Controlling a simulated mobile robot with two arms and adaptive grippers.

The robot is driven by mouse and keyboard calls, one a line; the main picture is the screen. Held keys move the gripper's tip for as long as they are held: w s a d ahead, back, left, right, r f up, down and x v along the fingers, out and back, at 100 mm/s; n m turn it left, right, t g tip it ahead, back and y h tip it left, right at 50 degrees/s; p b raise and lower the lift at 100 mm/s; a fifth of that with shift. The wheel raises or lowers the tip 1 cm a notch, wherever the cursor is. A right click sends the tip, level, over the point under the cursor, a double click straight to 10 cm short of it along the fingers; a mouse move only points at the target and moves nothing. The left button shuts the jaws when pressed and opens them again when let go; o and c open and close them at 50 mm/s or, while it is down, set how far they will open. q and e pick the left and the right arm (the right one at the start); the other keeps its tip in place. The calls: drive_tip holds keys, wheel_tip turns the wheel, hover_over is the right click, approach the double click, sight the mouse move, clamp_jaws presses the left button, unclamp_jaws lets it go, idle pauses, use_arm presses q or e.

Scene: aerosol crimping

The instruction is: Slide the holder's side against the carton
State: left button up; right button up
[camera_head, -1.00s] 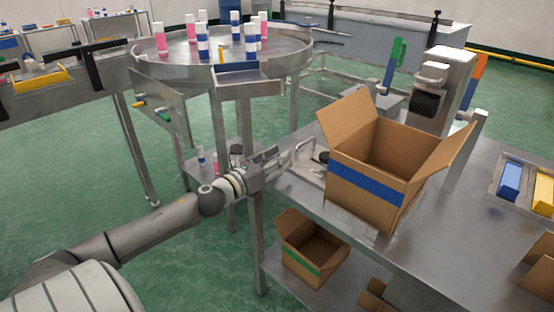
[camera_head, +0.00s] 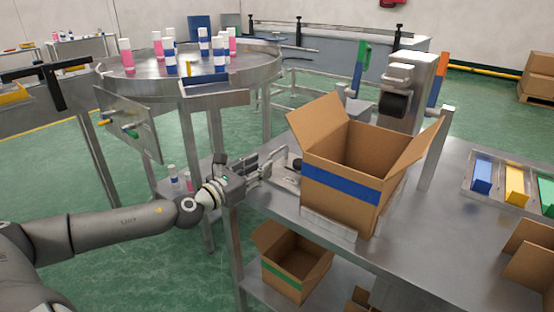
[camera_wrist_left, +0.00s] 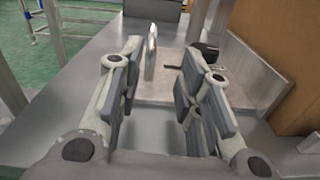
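The carton (camera_head: 340,188) is an open cardboard box with a blue band, upright on the steel table. It also fills the right of the left wrist view (camera_wrist_left: 292,60). The holder (camera_wrist_left: 160,90) is a grey metal plate with an upright handle (camera_wrist_left: 151,52) and a raised side wall (camera_wrist_left: 252,72) facing the carton. I cannot tell whether wall and carton touch. In the head view the holder (camera_head: 285,180) is partly hidden. My left gripper (camera_head: 275,165) is open at the carton's left, its fingers (camera_wrist_left: 158,75) spread, with the handle showing between and beyond them. My right gripper is not in view.
A low metal strip (camera_head: 328,223) runs along the carton's front base. A black part (camera_wrist_left: 206,50) lies near the holder's wall. A grey machine (camera_head: 400,100) stands behind the carton. Colored trays (camera_head: 483,172) are at right. A round table (camera_head: 190,80) with canisters is at left.

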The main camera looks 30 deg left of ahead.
sight(273, 153)
use_arm(q)
drive_tip(key=shift+s+a+r+m+b, duration=0.15)
drive_tip(key=shift+s+a+m+b, duration=0.2)
drive_tip(key=shift+a+m+b, duration=0.25)
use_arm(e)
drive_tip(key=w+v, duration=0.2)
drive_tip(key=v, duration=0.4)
use_arm(q)
drive_tip(key=shift+w+r, duration=0.1)
drive_tip(key=shift+w, duration=0.5)
drive_tip(key=w, duration=0.2)
drive_tip(key=w+p, duration=0.1)
drive_tip(key=w, duration=0.2)
drive_tip(key=w+p, duration=0.1)
drive_tip(key=w, duration=0.1)
drive_tip(key=shift+w+d, duration=0.4)
drive_tip(key=shift+w+d+p, duration=0.15)
drive_tip(key=shift+w+p, duration=0.15)
drive_tip(key=shift+w, duration=0.6)
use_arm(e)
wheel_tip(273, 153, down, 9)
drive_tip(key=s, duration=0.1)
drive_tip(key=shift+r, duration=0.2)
use_arm(q)
clamp_jaws()
